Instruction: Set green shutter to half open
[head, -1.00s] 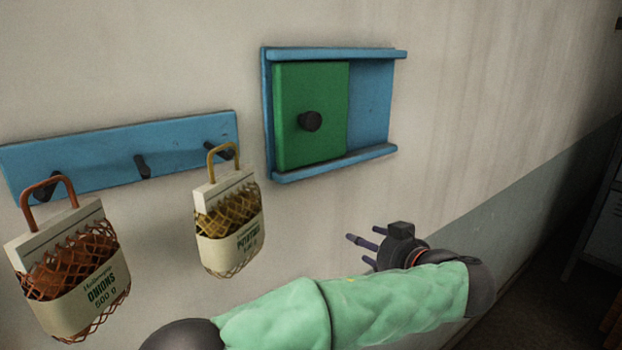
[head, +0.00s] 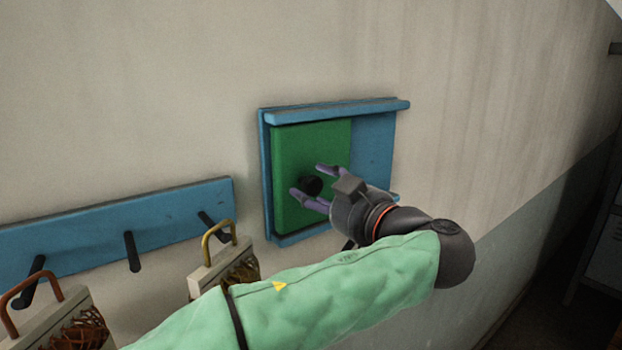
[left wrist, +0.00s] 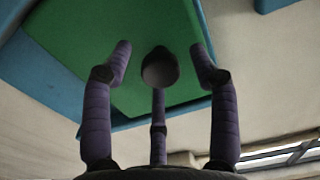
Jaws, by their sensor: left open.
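The green shutter (head: 300,145) sits at the left side of its blue wall frame (head: 375,150), with blue backing bare to its right. Its round black knob (head: 311,185) stands out from the panel. My left gripper (head: 318,184) is open, with its purple fingers around the knob in the head view. In the left wrist view, the knob (left wrist: 160,68) lies between the spread fingertips, with gaps on both sides and no clear contact. The green shutter (left wrist: 110,45) fills the space behind it. My right gripper is not in view.
A blue peg rail (head: 85,228) with black pegs is on the wall at the left. An onion sack (head: 65,320) and a potato sack (head: 238,270) hang below it, partly cut off or hidden by my left arm. The wall right of the frame is clear.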

